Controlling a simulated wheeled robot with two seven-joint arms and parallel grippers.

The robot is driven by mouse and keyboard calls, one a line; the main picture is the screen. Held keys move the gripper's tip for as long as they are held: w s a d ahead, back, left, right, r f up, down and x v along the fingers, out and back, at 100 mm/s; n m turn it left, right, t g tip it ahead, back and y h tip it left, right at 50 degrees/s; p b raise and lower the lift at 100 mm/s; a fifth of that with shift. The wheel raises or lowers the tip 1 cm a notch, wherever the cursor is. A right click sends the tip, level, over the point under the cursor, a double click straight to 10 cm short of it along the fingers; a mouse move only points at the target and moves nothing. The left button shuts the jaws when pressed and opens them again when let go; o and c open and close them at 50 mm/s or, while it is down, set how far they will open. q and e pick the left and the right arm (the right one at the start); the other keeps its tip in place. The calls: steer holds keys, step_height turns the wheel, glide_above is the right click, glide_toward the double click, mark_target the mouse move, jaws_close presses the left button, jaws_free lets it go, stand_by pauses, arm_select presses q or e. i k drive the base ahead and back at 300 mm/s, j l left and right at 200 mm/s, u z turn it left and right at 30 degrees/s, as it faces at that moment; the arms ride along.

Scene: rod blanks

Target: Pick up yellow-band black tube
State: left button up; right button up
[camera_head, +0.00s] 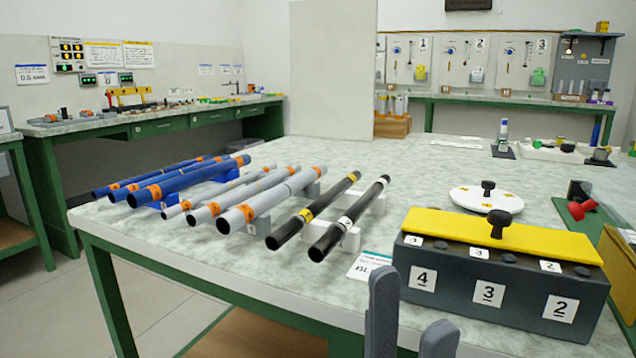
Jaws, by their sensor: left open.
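The yellow-band black tube (322,203) lies slanted on the table, its near end toward the front edge and resting on white supports. It has a yellow band near its middle and another toward its far end. A second black tube (362,205) with white bands lies just right of it. My left gripper (410,328) shows at the bottom edge as two grey fingers standing apart. It is open and empty, nearer than the tubes and to their right. My right gripper is not in view.
Grey tubes (262,202) and blue tubes (180,186) with orange bands lie left of the black ones. A dark box with a yellow lid (480,235) stands right of them. A white card (366,265) lies at the table (420,165) edge. A white round lid (478,203) is behind the box.

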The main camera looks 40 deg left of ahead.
mark_target(296, 224)
steer(key=k+j+u, duration=0.3)
steer(key=j+u, duration=0.35)
steer(key=k+j+u, duration=0.15)
steer(key=u, duration=0.15)
steer(key=j+u, duration=0.3)
steer(key=j, duration=0.2)
steer(key=k, duration=0.05)
